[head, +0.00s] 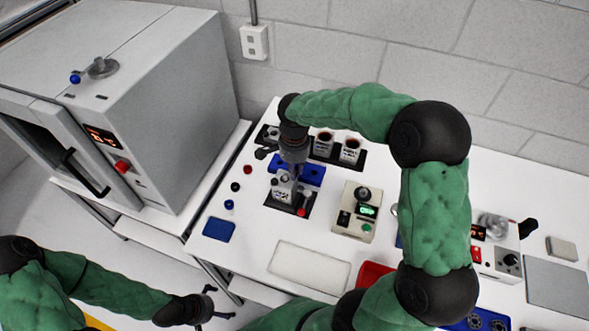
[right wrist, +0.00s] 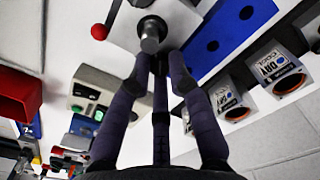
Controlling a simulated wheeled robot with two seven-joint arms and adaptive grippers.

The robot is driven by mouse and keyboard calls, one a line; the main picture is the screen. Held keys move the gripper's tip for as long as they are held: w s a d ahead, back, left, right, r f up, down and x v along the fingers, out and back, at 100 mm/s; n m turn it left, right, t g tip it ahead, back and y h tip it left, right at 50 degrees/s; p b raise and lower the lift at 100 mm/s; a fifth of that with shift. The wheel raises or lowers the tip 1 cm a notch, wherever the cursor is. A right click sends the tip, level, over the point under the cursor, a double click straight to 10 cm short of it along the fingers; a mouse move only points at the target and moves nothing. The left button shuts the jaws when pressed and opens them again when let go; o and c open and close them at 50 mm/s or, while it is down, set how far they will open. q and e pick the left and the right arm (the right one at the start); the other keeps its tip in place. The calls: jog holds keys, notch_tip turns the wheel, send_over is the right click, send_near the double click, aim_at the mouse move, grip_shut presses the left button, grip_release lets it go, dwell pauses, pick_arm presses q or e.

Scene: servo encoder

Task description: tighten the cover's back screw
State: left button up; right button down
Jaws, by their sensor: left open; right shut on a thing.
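The servo unit (head: 283,189), a small light-grey block, stands on a dark base with a red knob at the near side of the blue holder. My right gripper (head: 292,172) points down onto it from above and hides part of its top. In the right wrist view, the dark fingers (right wrist: 160,75) close around a grey metal cylinder (right wrist: 151,36), by its look the cover's back screw, on a pale cover (right wrist: 121,29). How far the screw is in cannot be seen. My left gripper (head: 208,308) is open and empty, low at the left, away from the servo.
A blue holder (head: 312,174) and labelled cups (head: 350,150) stand behind the servo. A white pad (head: 309,268), red bin (head: 374,275) and blue pad (head: 219,229) lie nearer. A large oven (head: 170,110) stands left.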

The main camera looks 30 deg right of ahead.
jog(key=shift+m, duration=0.7)
jog(key=c, duration=1.1)
grip_release()
notch_tip(320, 180, up, 12)
jog(key=shift+r, duration=0.1)
